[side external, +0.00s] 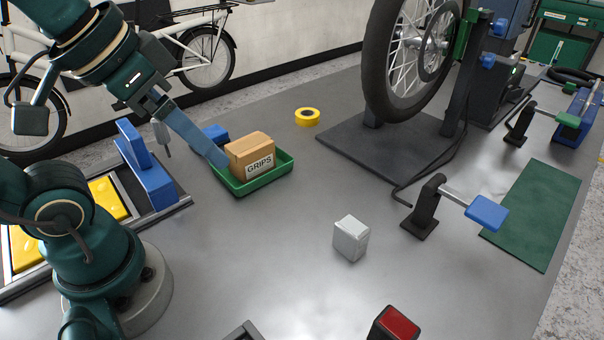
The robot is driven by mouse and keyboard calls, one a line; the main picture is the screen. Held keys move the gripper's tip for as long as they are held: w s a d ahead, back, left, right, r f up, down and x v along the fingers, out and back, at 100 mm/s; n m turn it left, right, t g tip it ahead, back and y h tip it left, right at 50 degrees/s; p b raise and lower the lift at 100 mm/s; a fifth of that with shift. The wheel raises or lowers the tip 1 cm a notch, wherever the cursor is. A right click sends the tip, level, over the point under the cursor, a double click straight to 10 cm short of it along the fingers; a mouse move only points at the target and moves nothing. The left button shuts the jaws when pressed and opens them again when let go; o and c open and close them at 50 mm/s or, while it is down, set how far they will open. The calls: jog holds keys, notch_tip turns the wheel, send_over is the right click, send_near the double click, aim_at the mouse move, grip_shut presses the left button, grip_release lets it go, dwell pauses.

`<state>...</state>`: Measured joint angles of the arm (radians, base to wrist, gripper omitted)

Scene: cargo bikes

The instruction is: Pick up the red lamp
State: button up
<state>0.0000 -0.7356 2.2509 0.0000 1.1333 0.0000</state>
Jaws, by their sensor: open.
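The red lamp (396,323) is a dark box-shaped housing with a bright red face. It stands at the bottom edge of the side external view, right of centre, and is partly cut off by the frame. My gripper (188,130) is at the upper left, above the bench near the green tray, far from the lamp. It is open, and I see nothing held in it. A long blue-grey piece reaches from it down to the tray's left end; whether it touches the tray is hard to tell.
The green tray (279,179) holds a cardboard box marked GRIPS (250,155). A small light-grey box (350,238) stands between tray and lamp. A yellow tape roll (307,117), wheel stand (400,150) and blue-handled clamp (487,212) stand farther back. The centre bench is mostly clear.

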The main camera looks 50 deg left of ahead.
jog(key=d+n+g+h, duration=0.3)
jog(key=d+h, duration=0.1)
jog(key=d, duration=0.4)
jog(key=n+g+h, duration=0.3)
jog(key=n+h, duration=0.6)
jog(key=n, duration=0.5)
send_over(395, 330)
jog(key=a, duration=0.5)
jog(key=shift+n+t, duration=0.3)
jog(key=shift+n, duration=0.3)
jog(key=f, duration=1.6)
jog(key=shift+w+d+f, duration=0.1)
jog(key=shift+w+f, duration=0.2)
jog(key=shift+w, duration=0.05)
jog(key=shift+d+f, duration=0.35)
jog(key=shift+x, duration=2.15)
jog(key=shift+r, duration=0.1)
jog(key=c, duration=1.2)
grip_shut()
